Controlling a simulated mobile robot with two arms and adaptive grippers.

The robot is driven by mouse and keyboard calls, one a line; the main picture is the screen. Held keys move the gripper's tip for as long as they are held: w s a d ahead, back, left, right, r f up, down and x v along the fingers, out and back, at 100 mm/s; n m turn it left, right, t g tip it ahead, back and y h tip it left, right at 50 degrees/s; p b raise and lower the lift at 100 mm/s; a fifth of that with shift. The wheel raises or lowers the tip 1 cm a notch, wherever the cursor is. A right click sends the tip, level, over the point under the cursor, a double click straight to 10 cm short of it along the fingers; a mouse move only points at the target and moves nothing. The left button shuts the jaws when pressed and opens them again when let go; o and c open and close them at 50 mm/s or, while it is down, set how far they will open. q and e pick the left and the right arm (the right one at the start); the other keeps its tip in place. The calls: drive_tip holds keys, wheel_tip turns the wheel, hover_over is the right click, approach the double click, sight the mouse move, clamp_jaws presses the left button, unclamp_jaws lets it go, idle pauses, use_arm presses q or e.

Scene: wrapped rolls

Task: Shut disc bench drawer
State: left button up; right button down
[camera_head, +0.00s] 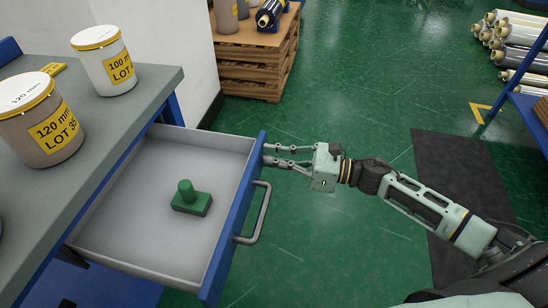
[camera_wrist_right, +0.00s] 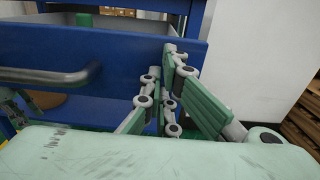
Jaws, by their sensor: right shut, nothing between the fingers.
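The bench drawer (camera_head: 130,225) is pulled out from under the grey bench top (camera_head: 158,84), and its grey inside is exposed. Its blue front (camera_head: 240,205) carries a grey bar handle (camera_head: 264,212); the front (camera_wrist_right: 60,42) and handle (camera_wrist_right: 50,76) also show in the right wrist view. A green block with a knob (camera_head: 191,200) lies inside the drawer. My right gripper (camera_head: 268,154) is shut and empty, its fingertips at the outer face of the front, beyond the handle towards the far end. Whether they touch is unclear.
Two lidded tubs, a brown one (camera_head: 40,125) and a white one (camera_head: 106,62), stand on the bench top. A wooden pallet stack (camera_head: 245,70) stands behind. A rack of rolls (camera_head: 515,45) is at the right. Green floor (camera_head: 370,110) lies open between.

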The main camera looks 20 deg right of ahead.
sight(180, 151)
use_arm(q)
drive_tip(key=shift+w, duration=0.1)
use_arm(e)
drive_tip(key=shift+w+a, duration=0.1)
